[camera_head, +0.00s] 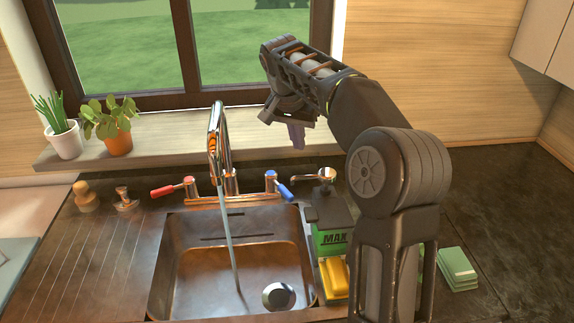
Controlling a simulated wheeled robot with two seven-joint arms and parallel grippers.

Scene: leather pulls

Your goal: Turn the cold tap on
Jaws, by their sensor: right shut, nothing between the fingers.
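The chrome tap (216,140) stands behind the sink (165,262), and a thin stream of water (229,245) runs from its spout into the basin. The cold tap's blue handle (285,192) is on the right of the spout and points down and to the right. The hot tap's red handle (167,190) is on the left and points left. My right gripper (297,140) is shut and empty, pointing down, above the blue handle in the picture and apart from it. My left gripper is out of view.
Yellow (334,277) and green (457,268) sponges lie further forward. Two potted plants (117,140) stand on the windowsill. A round drain part (278,296) is in the sink.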

